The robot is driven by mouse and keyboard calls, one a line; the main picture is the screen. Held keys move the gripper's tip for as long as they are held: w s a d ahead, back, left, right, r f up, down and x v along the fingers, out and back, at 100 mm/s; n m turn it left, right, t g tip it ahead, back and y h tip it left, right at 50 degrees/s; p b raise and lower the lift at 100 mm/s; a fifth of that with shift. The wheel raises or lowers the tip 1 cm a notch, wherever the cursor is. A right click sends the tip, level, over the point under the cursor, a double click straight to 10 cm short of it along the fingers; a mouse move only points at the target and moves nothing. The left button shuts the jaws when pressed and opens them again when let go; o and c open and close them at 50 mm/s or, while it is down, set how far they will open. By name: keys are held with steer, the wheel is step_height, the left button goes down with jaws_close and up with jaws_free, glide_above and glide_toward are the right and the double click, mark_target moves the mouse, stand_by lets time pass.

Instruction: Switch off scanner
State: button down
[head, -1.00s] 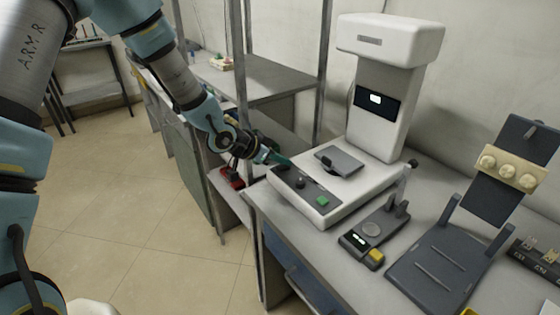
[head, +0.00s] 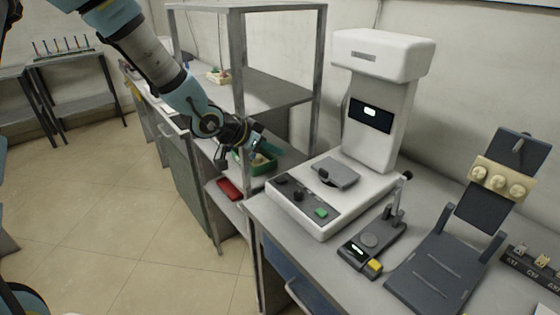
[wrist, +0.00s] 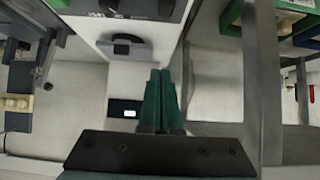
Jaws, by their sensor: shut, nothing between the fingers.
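The scanner (head: 385,137) is a white machine with a column, an overhanging head and a lit display (head: 370,112). Its base has a grey panel (head: 304,202) with black knobs (head: 299,194) and a green button (head: 321,212). A grey plate with a black piece (head: 338,174) sits on the base. My gripper (head: 258,137) is shut and empty, left of the scanner base and apart from it, before the shelf. In the wrist view its green fingers (wrist: 160,100) are together; the scanner appears upside down, its lit display (wrist: 128,112) left of them. The panel is only partly visible there.
A metal shelf (head: 270,88) stands left of the scanner, close to my gripper. A green tray (head: 264,163) and a red object (head: 230,189) lie there. A small device (head: 360,250) and a dark stand (head: 437,268) occupy the bench on the right.

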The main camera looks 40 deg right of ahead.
steer(key=a+r, duration=0.1)
steer(key=r, duration=0.1)
steer(key=a+r, duration=0.2)
steer(key=shift+w, duration=0.1)
stand_by(0.5)
